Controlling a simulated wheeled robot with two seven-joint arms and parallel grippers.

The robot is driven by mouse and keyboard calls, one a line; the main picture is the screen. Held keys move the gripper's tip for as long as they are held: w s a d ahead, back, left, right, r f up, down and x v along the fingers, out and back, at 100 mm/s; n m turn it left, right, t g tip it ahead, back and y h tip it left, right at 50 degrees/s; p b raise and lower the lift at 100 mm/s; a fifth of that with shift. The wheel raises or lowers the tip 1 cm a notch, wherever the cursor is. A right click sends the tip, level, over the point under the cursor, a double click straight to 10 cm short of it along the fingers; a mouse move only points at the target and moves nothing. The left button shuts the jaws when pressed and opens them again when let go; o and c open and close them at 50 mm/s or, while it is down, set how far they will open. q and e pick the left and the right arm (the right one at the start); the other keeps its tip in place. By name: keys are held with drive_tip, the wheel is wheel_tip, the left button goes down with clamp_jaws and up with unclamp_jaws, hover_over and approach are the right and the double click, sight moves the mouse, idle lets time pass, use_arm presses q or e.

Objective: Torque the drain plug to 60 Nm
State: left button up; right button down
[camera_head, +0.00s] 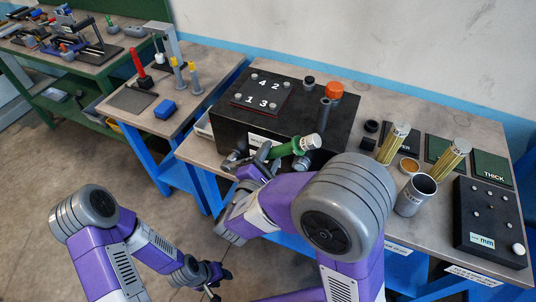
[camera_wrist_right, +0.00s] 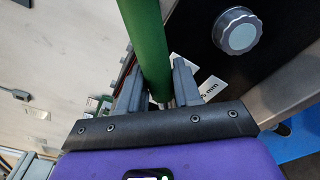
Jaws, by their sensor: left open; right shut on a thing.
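My right gripper (camera_head: 262,165) is shut on a green cylindrical tool (camera_head: 287,149) with a pale, marked end, held slantwise in front of the black block (camera_head: 228,122). In the right wrist view the green tool (camera_wrist_right: 148,42) runs up between the two fingers (camera_wrist_right: 158,92). A grey round plug-like knob (camera_wrist_right: 238,32) sits on a dark face to the right of the tool, apart from it; I cannot tell if it is the drain plug. My left gripper (camera_head: 214,284) is open and empty, low over the floor, away from the table.
On the block lies a plate numbered 1 to 4 (camera_head: 262,93). A side table (camera_head: 195,100) is at the left. Floor between is clear.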

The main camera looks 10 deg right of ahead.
drive_tip(key=shift+s+d+f+b, duration=0.1)
drive_tip(key=shift+d+f+b, duration=0.05)
drive_tip(key=shift+b, duration=0.15)
drive_tip(key=shift+f+m, duration=0.1)
drive_tip(key=shift+m, duration=0.2)
drive_tip(key=shift+s+d+f+b, duration=0.1)
drive_tip(key=shift+b, duration=0.35)
drive_tip(key=shift+r, duration=0.2)
drive_tip(key=shift+w+a+r+p, duration=0.25)
drive_tip(key=shift+a+r+p, duration=0.1)
drive_tip(key=shift+p, duration=0.5)
